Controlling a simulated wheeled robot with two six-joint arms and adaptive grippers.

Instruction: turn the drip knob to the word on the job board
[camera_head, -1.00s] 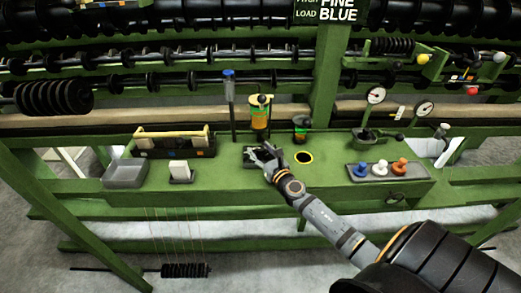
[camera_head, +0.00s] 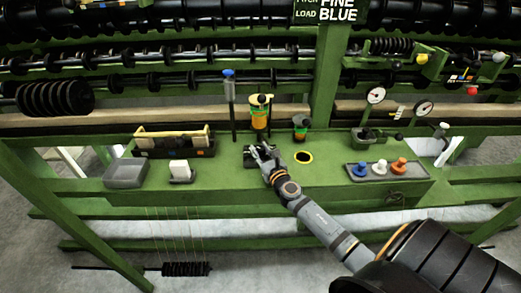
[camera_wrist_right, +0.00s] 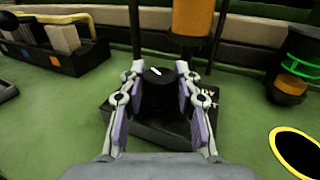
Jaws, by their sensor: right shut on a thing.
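The drip knob (camera_wrist_right: 159,77) is a black round knob with a white pointer mark, on a dark block (camera_wrist_right: 150,130) on the green bench. My right gripper (camera_wrist_right: 158,88) is shut on it, with one finger on each side. In the head view the right gripper (camera_head: 262,153) covers most of the knob and block. Lettering on the block's right side is only partly visible in the right wrist view. The job board (camera_head: 338,11) hangs at the top and reads "FINE" and "LOAD BLUE"; its upper edge is cut off. My left gripper is not in view.
Behind the knob stand an orange and green oiler (camera_head: 260,115) and a blue-topped rod (camera_head: 230,100). A small dark cup (camera_head: 301,128) and a yellow-ringed hole (camera_head: 303,157) are to the right. A grey tray (camera_head: 126,173) and white block (camera_head: 180,171) are to the left.

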